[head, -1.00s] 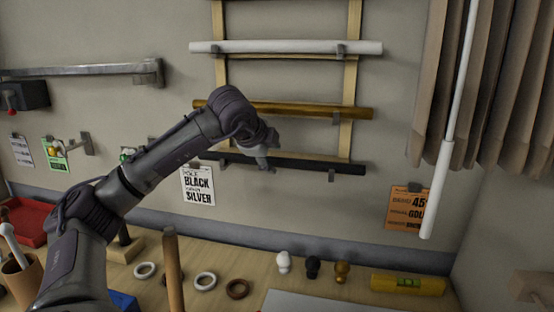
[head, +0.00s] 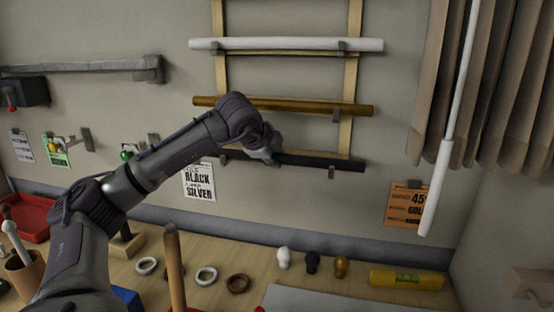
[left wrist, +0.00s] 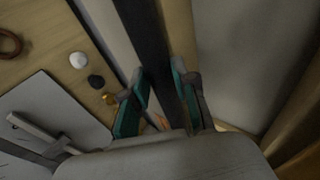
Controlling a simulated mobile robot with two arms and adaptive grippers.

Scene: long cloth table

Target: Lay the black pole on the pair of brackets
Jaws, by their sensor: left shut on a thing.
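The black pole (head: 318,161) lies level at the bottom of the wooden rack on the back wall, below the gold pole. A small grey bracket (head: 331,172) shows under its right part. My left gripper (head: 267,155) is at the pole left of its middle, and the arm hides part of the pole. In the left wrist view the black pole (left wrist: 150,40) runs between the teal-padded fingers (left wrist: 160,103), which are shut on it. Two wall hooks (head: 85,140) (head: 152,140) show at the left; I cannot tell whether they are the task's brackets. My right gripper is out of view.
A white pole (head: 285,45) and a gold pole (head: 290,107) lie on the rack above. A brown curtain (head: 490,90) with a white rod (head: 437,180) hangs at the right. Rings, finials and a yellow level (head: 407,279) lie on the table below.

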